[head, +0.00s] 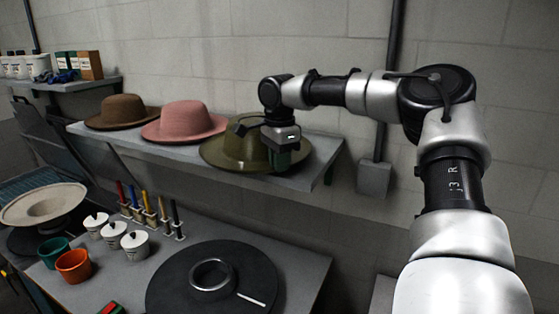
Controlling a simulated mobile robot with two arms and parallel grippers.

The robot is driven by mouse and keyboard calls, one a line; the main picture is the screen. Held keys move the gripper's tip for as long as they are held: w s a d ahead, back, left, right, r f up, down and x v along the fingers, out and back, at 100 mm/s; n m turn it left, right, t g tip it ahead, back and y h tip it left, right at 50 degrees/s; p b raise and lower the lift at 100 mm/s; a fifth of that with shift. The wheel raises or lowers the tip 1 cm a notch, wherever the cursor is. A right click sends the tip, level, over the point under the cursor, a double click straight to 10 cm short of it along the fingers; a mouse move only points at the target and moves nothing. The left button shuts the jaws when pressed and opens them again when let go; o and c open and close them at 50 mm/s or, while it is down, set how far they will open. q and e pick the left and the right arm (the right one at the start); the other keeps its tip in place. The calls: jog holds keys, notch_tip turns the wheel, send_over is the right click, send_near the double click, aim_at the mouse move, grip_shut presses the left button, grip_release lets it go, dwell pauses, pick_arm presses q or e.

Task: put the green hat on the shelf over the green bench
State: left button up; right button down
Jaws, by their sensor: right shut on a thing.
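The green hat (232,152) is at the right end of the wall shelf (325,150), brim down, with its front brim reaching past the shelf's front edge. I cannot tell whether its brim rests on the shelf or is slightly above it. My right gripper (283,158) is shut on the hat at its right side and covers part of the crown and brim. The bench (305,275) below the shelf looks grey here. My left gripper is not in view.
A pink hat (184,120) sits close left of the green hat, and a brown hat (122,111) farther left. Below are a black round plate (170,283) with a metal ring, white pots (135,244), cups (73,265) and a cream hat (42,204). A conduit box (374,178) is right of the shelf.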

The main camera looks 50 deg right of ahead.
jog(key=shift+f, duration=0.45)
dwell(0.3)
jog(key=c, duration=1.1)
grip_release()
notch_tip(320, 180, up, 10)
jog(key=b, duration=0.2)
jog(key=shift+a+b, duration=0.1)
jog(key=shift+b, duration=0.3)
jog(key=shift+r, duration=0.4)
